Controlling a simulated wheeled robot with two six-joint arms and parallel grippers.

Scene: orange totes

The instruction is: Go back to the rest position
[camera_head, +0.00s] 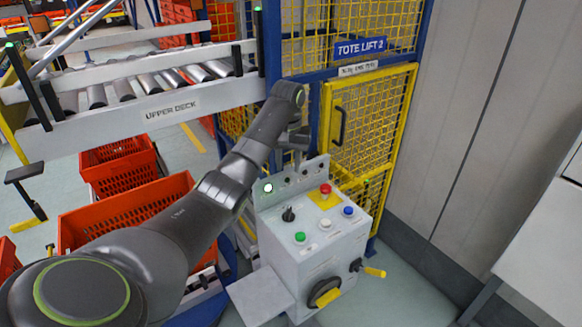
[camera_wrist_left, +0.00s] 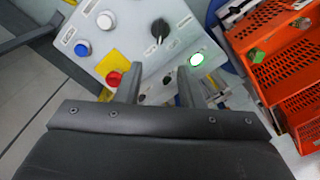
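My left gripper (camera_head: 295,152) hangs at the end of my left arm, over the back edge of the grey control box (camera_head: 307,262). In the left wrist view, the two fingers of my left gripper (camera_wrist_left: 160,82) stand apart with nothing held between them. The box's sloping top carries a red button (camera_head: 325,189), a blue button (camera_head: 348,211), a green button (camera_head: 300,237), a white button (camera_head: 324,223) and a black switch (camera_head: 288,215). A round lamp (camera_head: 268,187) is lit on its back plate, glowing green in the left wrist view (camera_wrist_left: 196,59). My right gripper is not in view.
A yellow mesh door (camera_head: 368,125) of the tote lift stands behind the box. The roller deck (camera_head: 145,110) is at left, with orange totes (camera_head: 127,163) below it. A grey wall (camera_head: 470,120) is at right. A yellow-handled rotary switch (camera_head: 325,295) is on the box's front.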

